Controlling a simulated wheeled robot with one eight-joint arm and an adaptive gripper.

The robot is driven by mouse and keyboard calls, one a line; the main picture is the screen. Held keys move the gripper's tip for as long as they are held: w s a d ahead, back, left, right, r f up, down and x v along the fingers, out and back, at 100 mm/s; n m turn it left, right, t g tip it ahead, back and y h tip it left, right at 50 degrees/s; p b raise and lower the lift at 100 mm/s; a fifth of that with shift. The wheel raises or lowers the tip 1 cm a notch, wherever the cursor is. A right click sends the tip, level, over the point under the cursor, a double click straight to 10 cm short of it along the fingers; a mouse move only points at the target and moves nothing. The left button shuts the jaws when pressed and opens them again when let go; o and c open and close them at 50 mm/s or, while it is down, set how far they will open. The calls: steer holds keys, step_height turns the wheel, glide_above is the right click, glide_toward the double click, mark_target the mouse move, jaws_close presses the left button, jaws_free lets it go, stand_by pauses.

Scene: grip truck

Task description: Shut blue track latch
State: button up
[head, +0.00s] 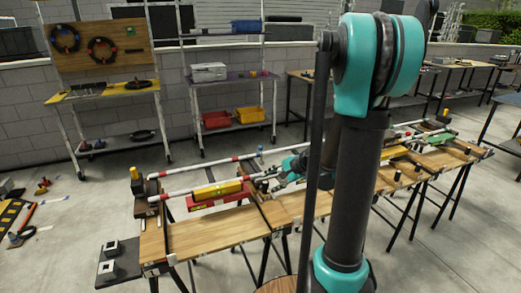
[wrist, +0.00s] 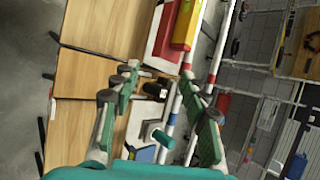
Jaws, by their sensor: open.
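My gripper (wrist: 157,78) is open, with one green finger on each side in the wrist view. Between the fingers are a black cylindrical fitting (wrist: 155,91) and a pale plate with a teal cylinder (wrist: 160,135). A blue part (wrist: 145,154) shows low beside the plate, partly hidden by my gripper; I cannot tell whether it is the blue latch or how it is set. In the head view my gripper (head: 270,182) is over the bench near the red-and-white rails (head: 205,167). Contact with any part cannot be made out.
A yellow-and-red block (head: 217,189) sits by the rails left of my gripper; it also shows in the wrist view (wrist: 185,25). Wooden bench tops (head: 215,232) have bare room in front. Shelves with red (head: 216,119) and yellow bins (head: 249,115) stand behind.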

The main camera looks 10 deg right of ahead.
steer(key=w+d+m+t+y, duration=0.2)
steer(key=w+d+m+y, duration=0.15)
steer(key=w+m, duration=0.55)
steer(key=m+t+y, duration=0.3)
steer(key=m+t, duration=0.1)
steer(key=m, duration=0.1)
glide_toward(260, 147)
steer(key=x, duration=0.7)
steer(key=f+x, duration=0.1)
steer(key=x, duration=0.2)
steer(key=shift+w+d, duration=0.15)
steer(key=shift+w, duration=0.35)
steer(key=shift+c, duration=0.2)
jaws_close()
